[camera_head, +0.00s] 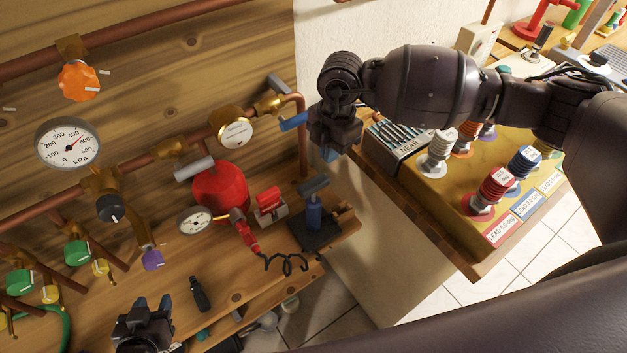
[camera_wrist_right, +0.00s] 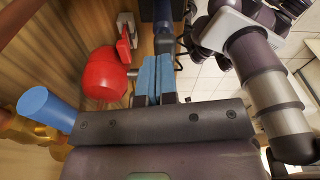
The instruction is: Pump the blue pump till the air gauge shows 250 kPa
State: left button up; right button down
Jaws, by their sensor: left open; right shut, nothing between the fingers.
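The blue pump (camera_head: 314,212) stands upright on a dark base on the wooden bench, with a grey T-handle (camera_head: 313,187) on top. My right gripper (camera_head: 329,154) is shut and empty above the pump, apart from its handle; its blue fingers also show in the right wrist view (camera_wrist_right: 155,78). My left gripper (camera_head: 143,318) is open and empty over the bench front.
A brass gauge (camera_head: 236,129) and a blue lever handle (camera_head: 293,121) are on the copper pipes behind. A red switch box (camera_head: 270,204) and a black coiled hose (camera_head: 288,263) lie near the pump. A side bench (camera_head: 440,215) with several spools stands at right.

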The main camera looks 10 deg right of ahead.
pick_arm(q)
jog(key=shift+f, duration=0.1)
pick_arm(e)
jog(key=shift+w+d+r, duration=0.1)
jog(key=shift+r, duration=0.95)
jog(key=shift+d+r, duration=0.1)
jog(key=shift+r, duration=0.9)
pick_arm(q)
jog(key=shift+s+f, duration=0.15)
jog(key=shift+s, duration=0.1)
jog(key=shift+w, duration=0.25)
